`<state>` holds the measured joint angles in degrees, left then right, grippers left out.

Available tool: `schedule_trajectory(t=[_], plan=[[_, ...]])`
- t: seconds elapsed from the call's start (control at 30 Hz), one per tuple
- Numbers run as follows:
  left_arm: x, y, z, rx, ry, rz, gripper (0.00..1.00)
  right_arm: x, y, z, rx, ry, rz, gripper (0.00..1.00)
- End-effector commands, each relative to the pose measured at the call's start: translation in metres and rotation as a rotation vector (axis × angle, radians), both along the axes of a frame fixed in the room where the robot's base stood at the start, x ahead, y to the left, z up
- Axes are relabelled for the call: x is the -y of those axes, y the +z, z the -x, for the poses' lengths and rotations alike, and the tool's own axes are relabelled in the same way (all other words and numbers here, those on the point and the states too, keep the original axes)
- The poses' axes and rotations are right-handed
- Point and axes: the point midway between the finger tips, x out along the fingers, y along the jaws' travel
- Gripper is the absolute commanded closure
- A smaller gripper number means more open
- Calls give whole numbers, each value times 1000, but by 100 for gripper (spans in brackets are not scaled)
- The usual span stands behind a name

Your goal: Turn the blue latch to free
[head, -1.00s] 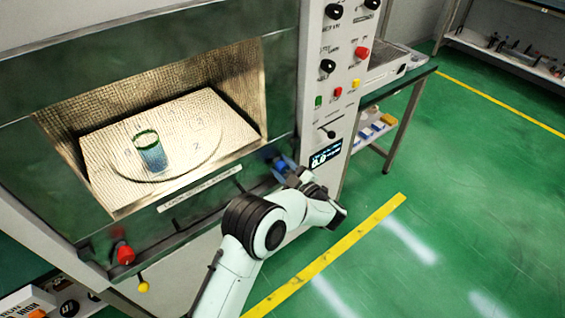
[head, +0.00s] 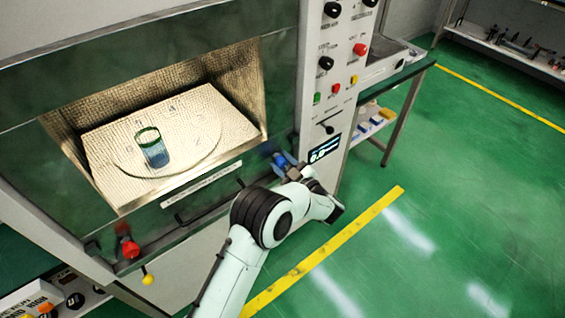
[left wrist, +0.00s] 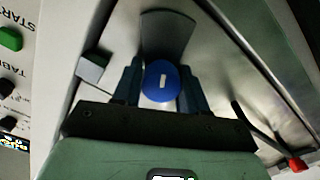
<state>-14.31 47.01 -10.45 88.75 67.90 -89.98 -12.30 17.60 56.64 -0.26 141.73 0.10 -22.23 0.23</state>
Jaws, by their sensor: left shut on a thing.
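The blue latch (left wrist: 161,82) is a round blue knob with a short white mark on its face. It sits on the metal front of the microwave generator, at the lower right of the chamber opening. In the head view the blue latch (head: 280,160) is small and partly covered by my gripper. My left gripper (left wrist: 160,84) is shut on the latch, with one dark finger on each side of it. My right gripper is not in view.
The open chamber holds a turntable plate (head: 190,150) with a glass of blue liquid (head: 153,150) on it. A red knob (head: 130,249) and a yellow knob (head: 148,280) are at the lower left. The control panel (head: 311,117) rises right of the latch. Green floor at right is clear.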

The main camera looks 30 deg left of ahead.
Motion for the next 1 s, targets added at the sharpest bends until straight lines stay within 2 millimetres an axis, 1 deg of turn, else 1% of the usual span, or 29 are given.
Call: schedule_trajectory(t=[0.03,0.1,0.37,0.47,0.57,0.63,0.9,1.0], plan=[[1,-6,2,-17,0,6,55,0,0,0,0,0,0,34],[1,-6,2,-16,-1,5,34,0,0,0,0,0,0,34],[1,-3,1,-8,0,3,34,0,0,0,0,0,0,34],[5,-3,2,-7,-2,3,34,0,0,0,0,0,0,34],[16,-3,6,-7,-4,4,34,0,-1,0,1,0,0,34],[28,-3,11,-7,-4,4,34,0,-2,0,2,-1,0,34],[85,-3,35,-8,-6,4,34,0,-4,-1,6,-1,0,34],[102,-4,42,-9,-4,4,34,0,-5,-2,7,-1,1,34]])
